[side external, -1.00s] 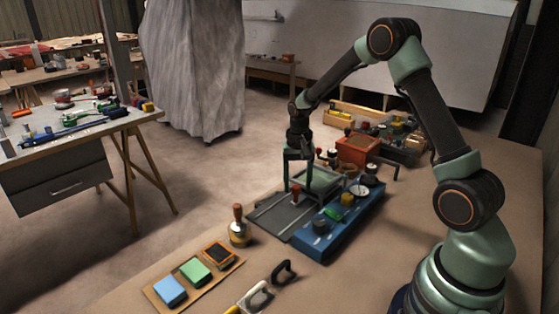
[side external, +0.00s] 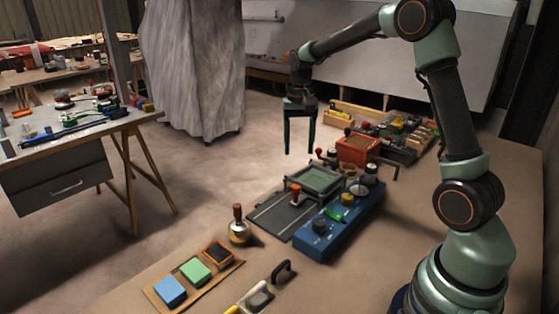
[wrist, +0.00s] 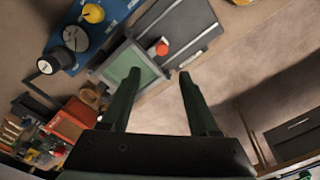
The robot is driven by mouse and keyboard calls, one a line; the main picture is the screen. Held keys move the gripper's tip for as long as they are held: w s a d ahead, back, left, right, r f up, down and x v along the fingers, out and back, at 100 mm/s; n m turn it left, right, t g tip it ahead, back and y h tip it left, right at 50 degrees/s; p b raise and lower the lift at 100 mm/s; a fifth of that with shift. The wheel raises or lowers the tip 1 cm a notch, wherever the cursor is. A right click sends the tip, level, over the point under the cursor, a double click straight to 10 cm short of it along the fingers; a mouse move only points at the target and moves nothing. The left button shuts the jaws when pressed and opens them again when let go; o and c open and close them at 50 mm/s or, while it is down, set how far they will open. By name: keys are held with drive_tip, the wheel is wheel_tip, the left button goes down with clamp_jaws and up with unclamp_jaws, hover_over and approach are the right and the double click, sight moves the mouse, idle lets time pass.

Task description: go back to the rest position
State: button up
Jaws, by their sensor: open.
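My gripper (side external: 300,150) hangs fingers down in the air, above and behind the dark grey plate (side external: 272,216) on the bench. Its two dark green fingers are apart with nothing between them. In the wrist view my gripper (wrist: 160,75) also shows spread and empty. A green-screened frame (side external: 315,179) stands at the plate's far end, with a red-knobbed lever (side external: 296,192) beside it. The red knob also shows in the wrist view (wrist: 161,48), beyond the fingertips. My gripper touches none of these.
A blue control box (side external: 338,228) with knobs sits right of the plate. An orange box (side external: 357,148) and parts trays (side external: 410,140) stand behind. The air around my gripper is clear.

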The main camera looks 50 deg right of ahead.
drive_tip(key=s+a+r+n+t, duration=0.2)
drive_tip(key=s+a+r+n, duration=0.2)
drive_tip(key=s+a, duration=0.3)
drive_tip(key=s+a+r+n+t, duration=0.3)
drive_tip(key=s+a+n, duration=0.2)
drive_tip(key=s, duration=0.3)
drive_tip(key=shift+a+r+t, duration=0.3)
drive_tip(key=shift+a+r, duration=0.1)
drive_tip(key=shift+a, duration=0.45)
